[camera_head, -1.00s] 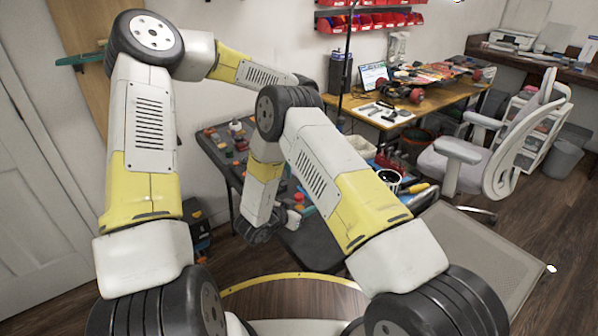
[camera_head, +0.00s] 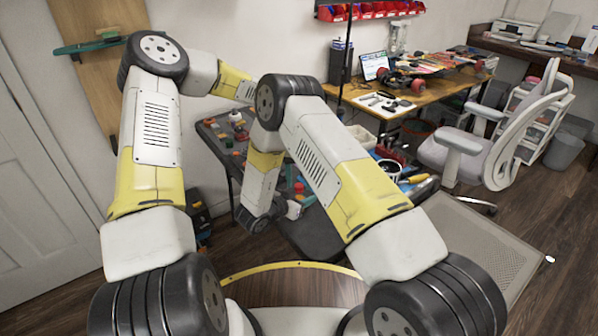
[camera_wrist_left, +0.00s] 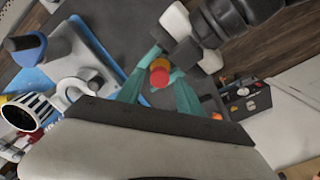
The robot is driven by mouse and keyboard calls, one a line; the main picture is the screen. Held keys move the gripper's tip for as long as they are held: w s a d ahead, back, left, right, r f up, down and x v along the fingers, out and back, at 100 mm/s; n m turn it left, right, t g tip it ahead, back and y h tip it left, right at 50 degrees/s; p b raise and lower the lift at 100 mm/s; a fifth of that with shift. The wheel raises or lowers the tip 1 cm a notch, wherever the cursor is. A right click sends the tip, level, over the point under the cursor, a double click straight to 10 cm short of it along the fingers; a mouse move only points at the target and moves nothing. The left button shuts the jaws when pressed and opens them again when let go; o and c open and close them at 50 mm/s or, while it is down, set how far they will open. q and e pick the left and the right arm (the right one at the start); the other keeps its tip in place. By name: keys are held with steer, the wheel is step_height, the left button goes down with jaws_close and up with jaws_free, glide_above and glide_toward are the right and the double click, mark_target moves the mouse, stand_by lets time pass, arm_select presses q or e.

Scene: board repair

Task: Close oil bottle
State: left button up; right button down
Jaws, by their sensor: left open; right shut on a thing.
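In the left wrist view a small red and orange cylindrical piece (camera_wrist_left: 160,72), which looks like the oil bottle's cap or top, sits between the teal fingers of my left gripper (camera_wrist_left: 161,68). These fingers are apart. My right gripper (camera_wrist_left: 190,42), dark with pale finger parts, reaches in from the upper right close beside that piece. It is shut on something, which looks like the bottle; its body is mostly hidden. In the head view my right gripper (camera_head: 290,208) is low over the front of the dark table; my left gripper is hidden behind my right arm.
The dark table (camera_head: 312,240) holds several small parts and tools. A wooden desk (camera_head: 440,98) and a chair (camera_head: 500,140) stand behind on the right.

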arm_select(q)
steer(key=shift+f, duration=0.35)
jaws_close()
